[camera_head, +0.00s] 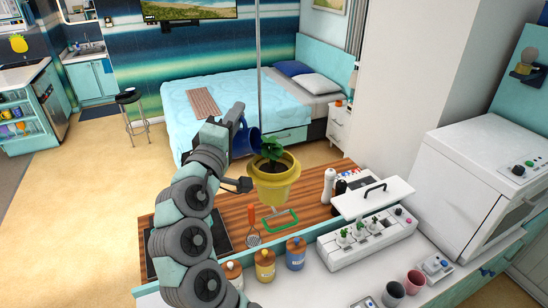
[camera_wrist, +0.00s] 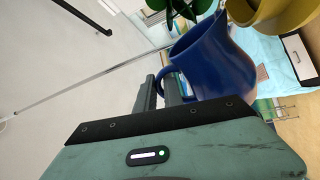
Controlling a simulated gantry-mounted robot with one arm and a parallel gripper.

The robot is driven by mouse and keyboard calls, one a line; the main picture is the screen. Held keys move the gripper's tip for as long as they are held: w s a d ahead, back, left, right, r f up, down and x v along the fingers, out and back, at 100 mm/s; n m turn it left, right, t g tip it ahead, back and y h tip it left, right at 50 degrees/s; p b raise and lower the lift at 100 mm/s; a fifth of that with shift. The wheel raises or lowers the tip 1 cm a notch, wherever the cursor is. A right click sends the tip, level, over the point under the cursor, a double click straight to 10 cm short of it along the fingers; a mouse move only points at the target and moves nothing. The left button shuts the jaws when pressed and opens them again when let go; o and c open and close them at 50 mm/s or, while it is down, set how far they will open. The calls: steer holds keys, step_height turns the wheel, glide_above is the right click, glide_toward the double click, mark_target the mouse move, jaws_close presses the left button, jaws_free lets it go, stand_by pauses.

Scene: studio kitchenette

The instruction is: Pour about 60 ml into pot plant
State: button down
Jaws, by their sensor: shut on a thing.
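A blue jug (camera_head: 246,143) is in my gripper (camera_head: 236,126), raised beside the pot plant. In the wrist view the fingers (camera_wrist: 168,88) are shut at the handle of the jug (camera_wrist: 205,65). The jug looks tilted, its mouth towards the plant; its inside and any liquid are hidden. The pot plant is a yellow pot (camera_head: 275,184) with dark soil and green leaves (camera_head: 272,150), just right of the jug. The yellow pot (camera_wrist: 275,18) and leaves (camera_wrist: 185,10) also show at the top of the wrist view. No stream of liquid can be made out.
A white planter unit (camera_head: 368,238) stands at right. A thin vertical rod (camera_head: 259,60) rises behind the plant.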

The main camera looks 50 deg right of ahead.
steer(key=shift+w+a+r+n+t+p, duration=0.15)
steer(key=shift+w+r+n+p, duration=0.2)
steer(key=shift+r+p, duration=0.3)
steer(key=shift+w+a+r+n+t+p, duration=0.1)
steer(key=shift+a+r+n+t+p, duration=0.05)
steer(key=shift+r+n+p, duration=0.4)
steer(key=shift+w+a+f+n+y+p, duration=0.15)
steer(key=shift+w+f+n+p, duration=0.15)
steer(key=shift+f+n, duration=0.15)
steer(key=shift+w+f+n+y+p, duration=0.15)
steer(key=shift+f+n+p, duration=0.15)
steer(key=shift+f, duration=0.25)
steer(key=shift+w+a+f+n, duration=0.15)
steer(key=shift+w+f+n, duration=0.3)
steer(key=shift+f+n, duration=0.5)
steer(key=shift+w+a+n+y, duration=0.1)
steer(key=shift+w+n+y, duration=0.15)
steer(key=shift+n, duration=0.25)
steer(key=shift+w+a+n+t, duration=0.1)
steer(key=shift+w+n+t, duration=0.2)
steer(key=shift+n, duration=0.2)
steer(key=shift+r+y, duration=0.1)
steer(key=shift+y, duration=0.15)
